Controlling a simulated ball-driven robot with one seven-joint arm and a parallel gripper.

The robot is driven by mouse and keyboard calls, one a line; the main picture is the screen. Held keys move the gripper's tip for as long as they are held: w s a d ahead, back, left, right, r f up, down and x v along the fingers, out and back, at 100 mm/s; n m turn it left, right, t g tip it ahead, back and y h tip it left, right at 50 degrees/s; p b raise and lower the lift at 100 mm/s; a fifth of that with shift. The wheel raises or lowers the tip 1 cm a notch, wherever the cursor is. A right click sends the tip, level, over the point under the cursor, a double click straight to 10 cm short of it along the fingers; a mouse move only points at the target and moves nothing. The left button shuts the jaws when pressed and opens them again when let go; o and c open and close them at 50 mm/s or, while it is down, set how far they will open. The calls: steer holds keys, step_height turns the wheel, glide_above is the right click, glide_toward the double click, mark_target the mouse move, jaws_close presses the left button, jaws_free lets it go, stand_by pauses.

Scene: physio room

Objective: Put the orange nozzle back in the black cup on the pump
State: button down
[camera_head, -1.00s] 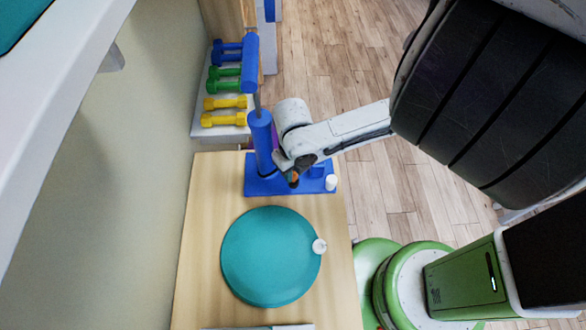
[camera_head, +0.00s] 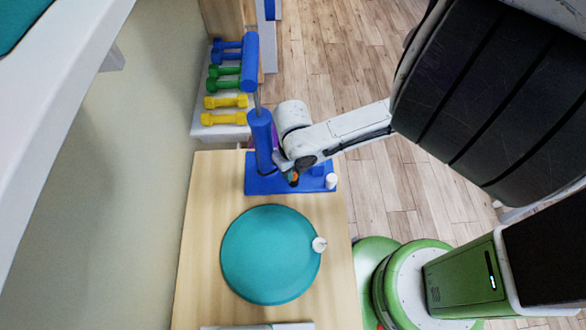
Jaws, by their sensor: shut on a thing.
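The blue pump (camera_head: 262,138) stands upright on its blue base plate (camera_head: 262,186) at the far end of the wooden table. My gripper (camera_head: 292,178) is low over the base plate, just right of the pump's barrel. A small bit of the orange nozzle (camera_head: 294,177) shows at my gripper's tip, and the gripper is shut on it. My gripper and wrist hide most of the nozzle. I cannot make out the black cup, nor whether the nozzle is in it.
A white cylinder (camera_head: 331,181) stands at the base plate's right end. A teal disc (camera_head: 265,262) lies on the wooden table (camera_head: 205,215), with a white round piece (camera_head: 319,244) at its right edge. Blue, green and yellow dumbbells (camera_head: 226,101) sit on a rack beyond.

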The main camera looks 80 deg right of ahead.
steer(key=c, duration=0.8)
jaws_free()
steer(key=shift+r, duration=3.45)
